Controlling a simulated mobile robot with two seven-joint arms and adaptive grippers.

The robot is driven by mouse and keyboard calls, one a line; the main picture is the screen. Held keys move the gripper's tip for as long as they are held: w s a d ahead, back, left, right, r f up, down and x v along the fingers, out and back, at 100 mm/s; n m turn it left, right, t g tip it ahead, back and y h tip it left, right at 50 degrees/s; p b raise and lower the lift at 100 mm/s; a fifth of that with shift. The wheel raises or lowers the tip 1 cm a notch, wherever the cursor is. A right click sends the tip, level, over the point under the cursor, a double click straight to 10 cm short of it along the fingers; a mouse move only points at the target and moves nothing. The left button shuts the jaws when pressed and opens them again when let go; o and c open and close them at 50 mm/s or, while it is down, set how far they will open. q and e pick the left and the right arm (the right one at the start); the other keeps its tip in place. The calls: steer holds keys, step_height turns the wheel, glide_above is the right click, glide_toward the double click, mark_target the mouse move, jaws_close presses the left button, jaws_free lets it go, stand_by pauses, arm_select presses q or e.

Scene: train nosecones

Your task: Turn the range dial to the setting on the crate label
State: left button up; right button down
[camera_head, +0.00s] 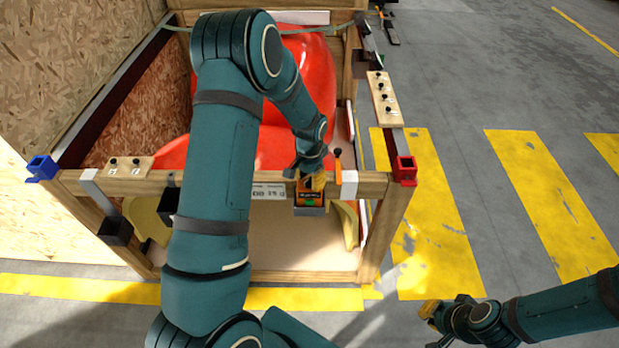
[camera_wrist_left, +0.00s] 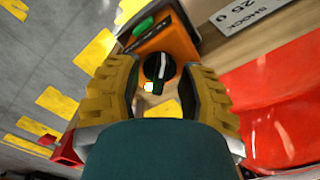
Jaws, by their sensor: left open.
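An orange and black meter (camera_head: 309,199) with a green end sits in a grey holder on the crate's front beam. The wrist view shows its orange body (camera_wrist_left: 172,38) and black round range dial (camera_wrist_left: 157,66) with a pale pointer mark; I cannot read its setting. My left gripper (camera_head: 313,181) is over the meter. In the wrist view its yellow-padded fingers (camera_wrist_left: 158,88) are open, one on each side of the dial, with gaps visible. The white crate label (camera_wrist_left: 250,8) reads "SHOCK 25 g"; it also shows in the head view (camera_head: 268,190). My right gripper (camera_head: 432,312) is low at the right, its jaws unclear.
The wooden crate (camera_head: 373,187) holds a large red nosecone (camera_head: 318,85). A red corner block (camera_head: 404,170) and a blue one (camera_head: 42,168) cap its front corners. An orange-handled tool (camera_head: 338,165) stands right of the meter. Yellow-striped floor (camera_head: 455,235) is clear to the right.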

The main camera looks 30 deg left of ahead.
arm_select(q)
steer(key=shift+c, duration=0.4)
jaws_close()
steer(key=shift+n, duration=0.3)
steer(key=shift+n+b, duration=0.45)
steer(key=shift+n, duration=0.15)
steer(key=shift+n+b, duration=0.35)
steer(key=shift+n, duration=0.85)
steer(key=shift+s+n, duration=0.1)
steer(key=shift+n, duration=2.1)
